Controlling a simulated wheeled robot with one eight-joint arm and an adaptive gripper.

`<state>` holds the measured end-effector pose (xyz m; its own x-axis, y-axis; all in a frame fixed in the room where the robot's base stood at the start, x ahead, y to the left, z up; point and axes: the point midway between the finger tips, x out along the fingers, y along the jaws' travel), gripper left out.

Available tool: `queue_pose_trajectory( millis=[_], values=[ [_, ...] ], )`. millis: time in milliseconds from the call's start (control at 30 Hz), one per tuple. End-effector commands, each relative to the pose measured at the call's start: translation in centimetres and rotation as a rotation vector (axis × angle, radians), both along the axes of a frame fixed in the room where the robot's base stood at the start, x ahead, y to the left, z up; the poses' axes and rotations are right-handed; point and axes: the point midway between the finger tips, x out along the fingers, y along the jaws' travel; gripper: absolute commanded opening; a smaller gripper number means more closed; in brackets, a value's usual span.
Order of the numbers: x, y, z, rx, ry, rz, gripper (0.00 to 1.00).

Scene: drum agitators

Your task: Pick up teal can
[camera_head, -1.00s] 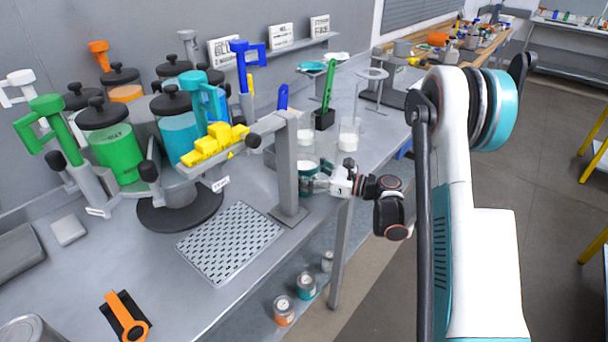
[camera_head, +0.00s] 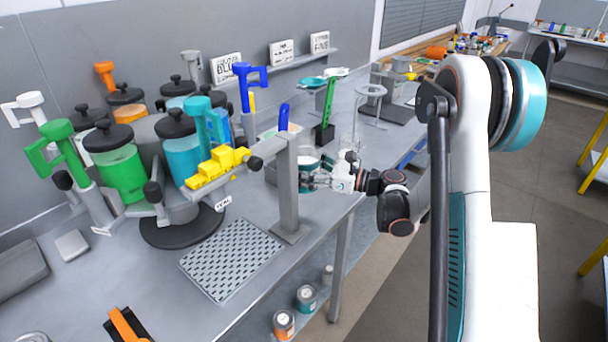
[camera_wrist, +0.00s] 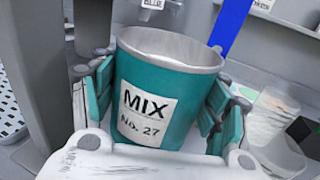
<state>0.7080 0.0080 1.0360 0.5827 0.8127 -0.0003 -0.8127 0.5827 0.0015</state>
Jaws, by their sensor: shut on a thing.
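The teal can (camera_wrist: 155,95) has an open grey rim and a white label reading "MIX No. 27". My gripper (camera_wrist: 160,105) is shut on it, with teal finger pads against its left and right sides. The can stands nearly upright in the wrist view. In the head view, my gripper (camera_head: 318,176) is just right of the grey upright post, and the can (camera_head: 305,168) shows partly behind the post and fingers. The can appears raised above the bench, but its bottom is hidden.
The grey post (camera_head: 288,190) stands close on the left of the can. A green-handled tool in a black holder (camera_head: 324,133) and a ring stand (camera_head: 370,92) are behind. A perforated mat (camera_head: 230,258) lies in front. Another teal can (camera_head: 306,298) sits on the lower shelf.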

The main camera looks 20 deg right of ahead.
Motion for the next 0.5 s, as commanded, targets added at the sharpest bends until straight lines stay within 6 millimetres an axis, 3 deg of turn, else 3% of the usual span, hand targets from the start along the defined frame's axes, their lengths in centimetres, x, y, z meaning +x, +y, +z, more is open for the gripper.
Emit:
queue_pose_trajectory(
  millis=[500],
  values=[
    [0.0, 0.0, 6.1, 0.001, -0.001, 0.0, 0.29]
  ],
)
